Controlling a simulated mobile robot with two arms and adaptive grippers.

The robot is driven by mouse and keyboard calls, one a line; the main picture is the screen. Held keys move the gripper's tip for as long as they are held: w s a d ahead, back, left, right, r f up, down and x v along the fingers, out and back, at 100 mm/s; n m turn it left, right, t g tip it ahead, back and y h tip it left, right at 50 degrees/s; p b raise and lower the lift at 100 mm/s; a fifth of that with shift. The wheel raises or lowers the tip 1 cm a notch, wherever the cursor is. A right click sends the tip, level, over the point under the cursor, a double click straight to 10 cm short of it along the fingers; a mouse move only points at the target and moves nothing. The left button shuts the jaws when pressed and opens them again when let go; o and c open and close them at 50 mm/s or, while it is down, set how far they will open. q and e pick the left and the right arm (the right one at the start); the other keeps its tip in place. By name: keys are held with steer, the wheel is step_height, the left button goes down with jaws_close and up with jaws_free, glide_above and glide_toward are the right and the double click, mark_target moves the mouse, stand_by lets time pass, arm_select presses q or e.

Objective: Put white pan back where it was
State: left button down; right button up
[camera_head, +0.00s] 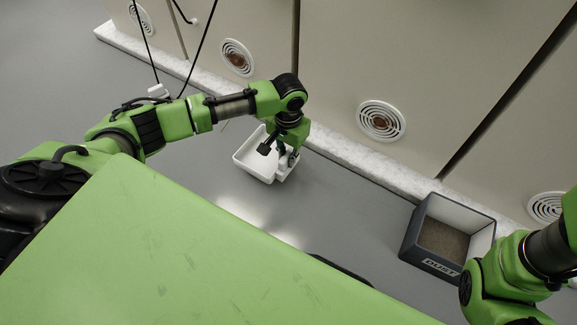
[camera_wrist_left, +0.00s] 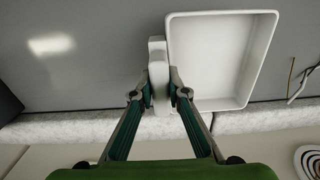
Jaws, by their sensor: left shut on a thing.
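The white pan (camera_head: 254,163) is a shallow, rectangular, empty tray near the base of the cabinet row, with its open side up. In the left wrist view the pan (camera_wrist_left: 218,60) extends up and right of the fingers. My left gripper (camera_head: 279,153) is shut on the pan's white handle block (camera_wrist_left: 157,70), with one finger on each side. The wrist hides part of the pan's far right corner in the head view. I cannot tell whether the pan touches the floor. My right arm shows at the right edge, but its gripper is out of view.
A dark grey bin (camera_head: 430,258) labelled DUST stands by the cabinets, left of my right arm. A pale stone-like ledge (camera_head: 345,153) runs along the cabinet base. Black cables hang at upper left. The grey floor between pan and bin is clear.

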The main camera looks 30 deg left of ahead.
mark_target(266, 168)
arm_select(q)
steer(key=shift+w+a+f+b, duration=0.1)
steer(key=shift+w+f+b, duration=0.3)
steer(key=shift+w+f, duration=0.15)
step_height(266, 168, down, 4)
steer(key=b, duration=0.3)
steer(key=shift+w+r, duration=0.15)
steer(key=shift+r, duration=0.15)
steer(key=shift+p, duration=0.3)
steer(key=c, duration=2)
jaws_free()
steer(key=shift+o, duration=0.2)
steer(key=shift+a, duration=0.1)
